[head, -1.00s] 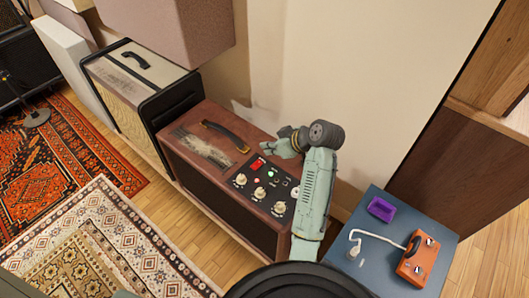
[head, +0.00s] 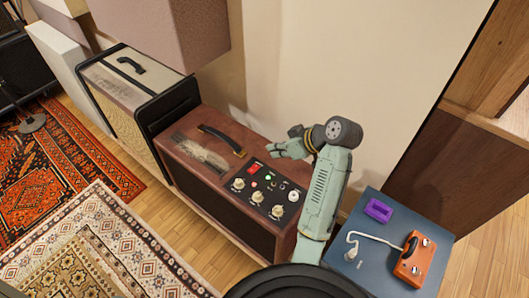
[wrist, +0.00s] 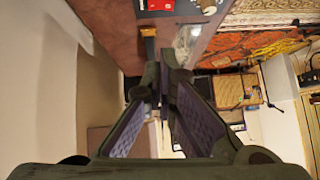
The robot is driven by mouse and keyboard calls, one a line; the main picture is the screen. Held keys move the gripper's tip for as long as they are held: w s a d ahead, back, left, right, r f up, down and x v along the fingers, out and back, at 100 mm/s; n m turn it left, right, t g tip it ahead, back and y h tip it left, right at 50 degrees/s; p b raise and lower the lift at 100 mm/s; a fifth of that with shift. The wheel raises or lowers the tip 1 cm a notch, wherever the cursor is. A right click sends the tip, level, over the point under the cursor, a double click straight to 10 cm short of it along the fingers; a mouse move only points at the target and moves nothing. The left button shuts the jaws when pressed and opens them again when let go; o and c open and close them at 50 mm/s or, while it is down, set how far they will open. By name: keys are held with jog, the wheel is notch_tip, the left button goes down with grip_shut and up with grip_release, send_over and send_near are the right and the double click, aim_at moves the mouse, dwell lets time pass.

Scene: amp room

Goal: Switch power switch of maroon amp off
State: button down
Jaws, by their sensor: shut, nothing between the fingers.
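The maroon amp (head: 190,157) stands against the wall, with a black control panel (head: 247,199) at its right end. The red power switch (head: 254,168) is on that panel near the handle; whether it is on or off is too small to tell. A small light beside it looks lit. My gripper (head: 278,150) is above the amp's back edge, behind the panel and apart from the switch. In the wrist view the fingers of my gripper (wrist: 163,75) are shut and empty. The maroon amp (wrist: 118,25) and its red switch (wrist: 160,4) show at the top there.
The amp's black handle (head: 221,139) stands up left of the panel, and several cream knobs (head: 277,212) sit on the panel. A cream amp (head: 125,80) is to the left. A blue box (head: 375,265) with an orange pedal (head: 413,258) is right of my arm. The wall is close behind.

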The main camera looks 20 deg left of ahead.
jog(key=shift+s, duration=0.2)
jog(key=p, duration=0.3)
send_over(256, 170)
jog(key=f, duration=0.6)
jog(key=shift+w+f, duration=0.2)
jog(key=shift+f, duration=0.15)
notch_tip(256, 170, down, 3)
jog(key=shift+s+f, duration=0.1)
jog(key=shift+f, duration=0.5)
